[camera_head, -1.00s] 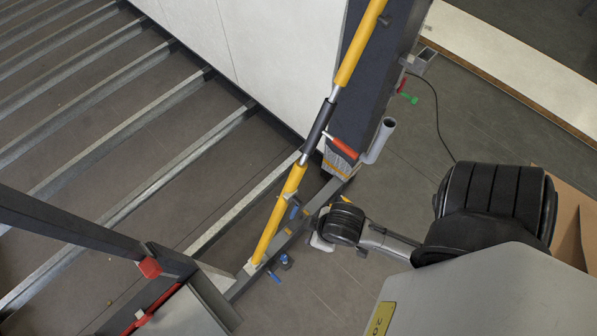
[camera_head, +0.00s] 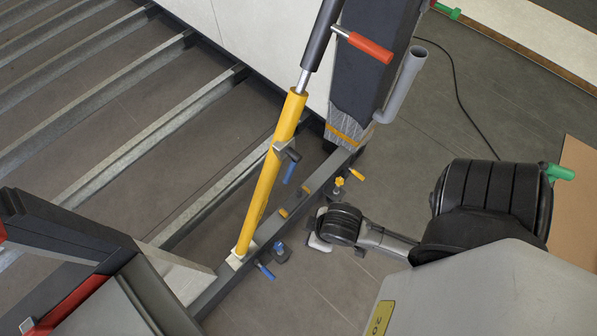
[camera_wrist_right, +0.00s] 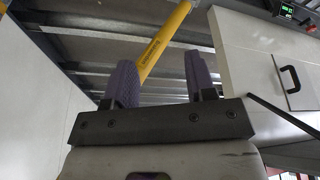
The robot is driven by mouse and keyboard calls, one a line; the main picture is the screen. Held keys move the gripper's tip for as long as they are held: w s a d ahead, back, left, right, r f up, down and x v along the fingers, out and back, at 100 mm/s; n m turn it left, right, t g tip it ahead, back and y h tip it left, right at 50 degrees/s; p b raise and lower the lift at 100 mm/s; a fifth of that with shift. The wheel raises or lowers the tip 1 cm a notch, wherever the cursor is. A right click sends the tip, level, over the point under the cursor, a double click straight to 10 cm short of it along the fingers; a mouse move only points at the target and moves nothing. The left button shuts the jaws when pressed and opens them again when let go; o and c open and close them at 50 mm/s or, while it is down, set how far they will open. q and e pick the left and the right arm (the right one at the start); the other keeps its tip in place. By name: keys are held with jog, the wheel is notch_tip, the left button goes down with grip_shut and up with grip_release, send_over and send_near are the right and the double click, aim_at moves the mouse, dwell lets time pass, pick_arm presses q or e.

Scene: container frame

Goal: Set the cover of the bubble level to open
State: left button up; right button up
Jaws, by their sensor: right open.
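I cannot make out the bubble level or its cover for certain. A small orange-yellow piece (camera_head: 284,212) lies on the dark floor beam (camera_head: 212,294) of the frame, too small to identify. My right arm comes in from the right, and its wrist (camera_head: 341,225) is just right of that beam; the fingers are hidden there. In the right wrist view my right gripper (camera_wrist_right: 160,68) is open and empty, its two purple fingers apart, with a yellow strut (camera_wrist_right: 165,42) behind them. My left gripper is not in view.
Blue-handled fittings (camera_head: 265,270) and a small yellow knob (camera_head: 339,182) are near the wrist. A grey tube (camera_head: 401,84) stands behind. Floor at right is partly clear.

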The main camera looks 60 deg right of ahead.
jog(key=w+a+f+m+t+y+b, duration=0.1)
jog(key=w+f+m+b, duration=0.25)
jog(key=f+b, duration=1.25)
jog(key=w+a+f+m+t+y+p, duration=0.1)
jog(key=w+f+m+t+y, duration=0.1)
jog(key=w+f+m+t, duration=0.65)
jog(key=m+g+h, duration=0.1)
jog(key=m+h, duration=1.6)
jog(key=m, duration=1.9)
send_near(300, 192)
jog(key=b+x, duration=0.1)
jog(key=x, duration=0.3)
jog(key=b+x, duration=0.1)
jog(key=x, duration=0.3)
jog(key=b+x, duration=0.1)
jog(key=x, duration=0.2)
jog(key=shift+w+d+f, duration=0.25)
jog(key=shift+d, duration=0.05)
jog(key=shift+w+d+b, duration=0.3)
jog(key=shift+d+b, duration=0.05)
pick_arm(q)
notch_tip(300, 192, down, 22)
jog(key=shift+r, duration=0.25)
pick_arm(e)
jog(key=shift+w+d+r, duration=0.1)
jog(key=shift+d, duration=0.05)
